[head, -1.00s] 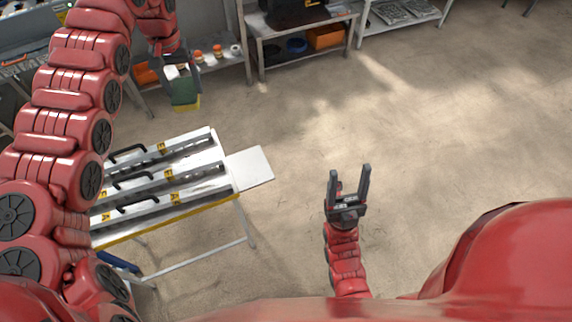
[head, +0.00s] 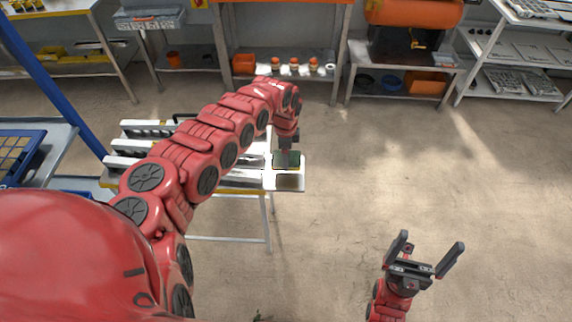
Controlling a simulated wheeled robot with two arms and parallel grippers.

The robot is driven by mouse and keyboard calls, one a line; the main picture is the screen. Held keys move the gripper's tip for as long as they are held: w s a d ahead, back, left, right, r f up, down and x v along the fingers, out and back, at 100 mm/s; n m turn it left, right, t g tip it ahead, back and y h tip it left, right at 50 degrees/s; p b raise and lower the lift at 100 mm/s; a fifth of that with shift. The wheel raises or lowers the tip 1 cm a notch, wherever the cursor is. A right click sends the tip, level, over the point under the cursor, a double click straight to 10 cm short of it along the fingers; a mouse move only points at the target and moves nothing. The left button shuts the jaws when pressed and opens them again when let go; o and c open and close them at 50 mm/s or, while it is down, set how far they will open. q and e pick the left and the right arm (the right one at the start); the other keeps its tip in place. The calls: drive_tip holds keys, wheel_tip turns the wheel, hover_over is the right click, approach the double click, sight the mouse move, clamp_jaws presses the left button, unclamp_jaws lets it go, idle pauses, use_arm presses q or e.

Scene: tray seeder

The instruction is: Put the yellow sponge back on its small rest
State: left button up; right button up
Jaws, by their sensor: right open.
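The sponge (head: 286,163), dark green with a thin yellow edge, is at the tips of my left gripper (head: 287,150). My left gripper points down, appears shut on it and is partly hidden by its own wrist. The small rest, a white plate (head: 298,176) at the right end of the slotted table, lies right under the sponge. A dark shadow on the plate's near part suggests the sponge is a little above it; contact cannot be told. My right gripper (head: 425,255) is open and empty over bare floor at lower right.
The white slotted table (head: 236,185) with yellow edging is partly hidden by my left arm. A blue tray stand (head: 40,150) is at left. Shelves with orange bins (head: 243,64) and jars line the back. The floor at centre and right is clear.

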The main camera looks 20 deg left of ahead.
use_arm(q)
drive_tip(key=shift+f, duration=2.45)
drive_tip(key=shift+f, duration=0.1)
drive_tip(key=o, duration=1.2)
drive_tip(key=shift+c, duration=0.2)
